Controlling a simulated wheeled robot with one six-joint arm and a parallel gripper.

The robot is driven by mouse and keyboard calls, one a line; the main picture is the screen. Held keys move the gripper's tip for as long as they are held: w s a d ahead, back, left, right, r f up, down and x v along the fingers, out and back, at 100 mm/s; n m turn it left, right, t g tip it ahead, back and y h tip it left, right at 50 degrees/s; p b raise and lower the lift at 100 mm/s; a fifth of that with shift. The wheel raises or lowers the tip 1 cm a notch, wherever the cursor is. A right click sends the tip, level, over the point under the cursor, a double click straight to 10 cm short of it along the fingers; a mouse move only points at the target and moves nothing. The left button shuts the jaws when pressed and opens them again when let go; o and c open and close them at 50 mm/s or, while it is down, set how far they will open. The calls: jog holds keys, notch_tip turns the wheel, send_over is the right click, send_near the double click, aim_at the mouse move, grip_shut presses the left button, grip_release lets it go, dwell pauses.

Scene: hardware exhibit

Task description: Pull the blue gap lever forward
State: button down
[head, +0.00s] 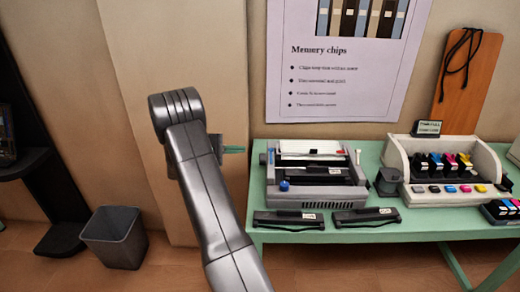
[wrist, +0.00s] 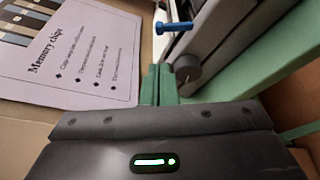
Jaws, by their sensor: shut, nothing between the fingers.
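The blue gap lever (wrist: 175,27) shows in the wrist view as a short blue rod with a rounded end, sticking out from the side of a grey machine. In the head view, a small blue piece (head: 262,158) at the left side of the grey printer (head: 318,190) appears to be this lever. My gripper (head: 240,149) is left of the printer, apart from it, pointing right. Its green fingers (wrist: 159,76) are together and empty. In the wrist view, the lever lies beyond the fingertips, with a visible gap between them.
A dark round knob (wrist: 187,68) sits close to the fingers on the machine's side. A blue knob (head: 284,185) is at the printer's front left. Two black cartridges lie in front on the green table (head: 420,230). The wall poster (head: 345,80) is behind. A bin (head: 115,237) stands left.

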aim_at(271, 156)
jog(key=p+x, duration=0.2)
jog(key=x, duration=0.8)
